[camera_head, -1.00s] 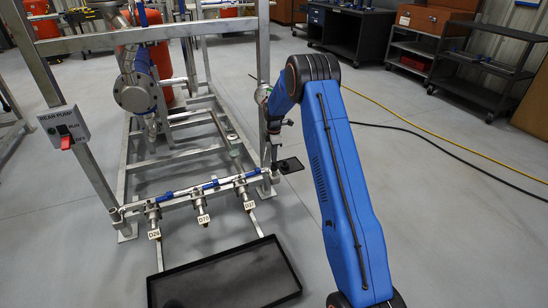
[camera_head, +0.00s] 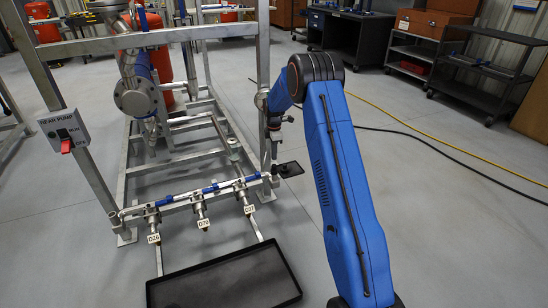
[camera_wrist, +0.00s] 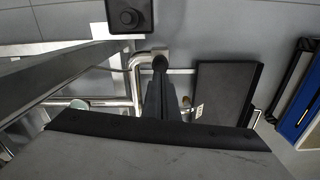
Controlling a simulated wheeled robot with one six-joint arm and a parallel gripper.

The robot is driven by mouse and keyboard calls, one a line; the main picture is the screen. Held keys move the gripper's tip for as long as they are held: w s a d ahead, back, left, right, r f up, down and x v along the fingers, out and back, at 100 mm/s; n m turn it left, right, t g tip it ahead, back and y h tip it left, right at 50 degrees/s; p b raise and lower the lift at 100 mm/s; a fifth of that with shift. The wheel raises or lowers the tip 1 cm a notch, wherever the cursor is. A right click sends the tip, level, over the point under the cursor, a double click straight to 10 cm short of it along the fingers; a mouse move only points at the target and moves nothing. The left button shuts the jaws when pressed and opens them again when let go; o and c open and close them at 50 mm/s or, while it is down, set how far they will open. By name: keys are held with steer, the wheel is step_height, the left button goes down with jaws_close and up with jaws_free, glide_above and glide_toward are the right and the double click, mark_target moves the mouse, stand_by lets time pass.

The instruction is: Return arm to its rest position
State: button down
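My blue arm (camera_head: 340,185) rises from the bottom right of the head view and bends at a dark elbow. My gripper (camera_head: 275,167) hangs down at the front right corner of the grey skid frame (camera_head: 263,90), close to the end of its front pipe. In the wrist view my gripper (camera_wrist: 160,66) looks like two dark fingers drawn together, with nothing visible between them. I cannot tell whether its tip touches the pipe end behind it.
Valves (camera_head: 200,212) with tags line the front pipe. A black tray (camera_head: 225,278) lies on the floor before them. A switch box (camera_head: 66,128) hangs at left. Open floor and cables (camera_head: 440,145) lie right.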

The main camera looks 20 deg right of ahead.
steer(key=shift+r, duration=1.45)
steer(key=shift+r, duration=0.1)
steer(key=s+a+r+m+t, duration=0.1)
steer(key=s+a+r+m, duration=0.25)
steer(key=s+r, duration=0.95)
steer(key=s+a+r+m+t, duration=0.1)
steer(key=s+a+r+m, duration=0.25)
steer(key=s+r, duration=0.95)
steer(key=s+a+r+m+t, duration=0.1)
steer(key=s+r+m, duration=0.1)
steer(key=s, duration=0.6)
steer(key=s+a+r+m, duration=0.1)
steer(key=s+r+m, duration=0.15)
steer(key=s, duration=0.65)
steer(key=s+a+f+m+t, duration=0.1)
steer(key=s+f+m, duration=0.1)
steer(key=s, duration=0.6)
steer(key=s+f+m, duration=0.2)
steer(key=s+m, duration=0.1)
steer(key=s, duration=0.6)
steer(key=shift+s+a+f+t, duration=0.25)
steer(key=shift+a+f+t, duration=0.05)
steer(key=shift+a+t, duration=0.1)
